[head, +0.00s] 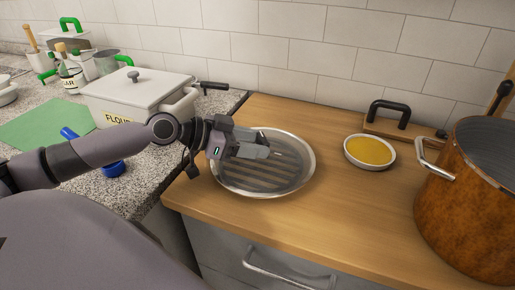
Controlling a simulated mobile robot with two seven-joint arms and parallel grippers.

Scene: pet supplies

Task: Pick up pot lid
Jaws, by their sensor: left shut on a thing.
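The pot lid (298,182) is a round, see-through disc with a silver metal rim. It is over the wooden counter in the middle of the head view. My left gripper (266,150) reaches in from the left over the top of the lid and is shut on it near its middle. The fingers hide the part of the lid that they grip. Dark stripes show through the lid. I cannot tell whether the rim touches the counter. My right gripper is not in view.
A brown pot (465,205) with metal handles stands at the right. A small dish of yellow contents (370,151) sits right of the lid. A white flour box (138,97) stands on the speckled counter at left, near a green mat (45,126). The wood in front is clear.

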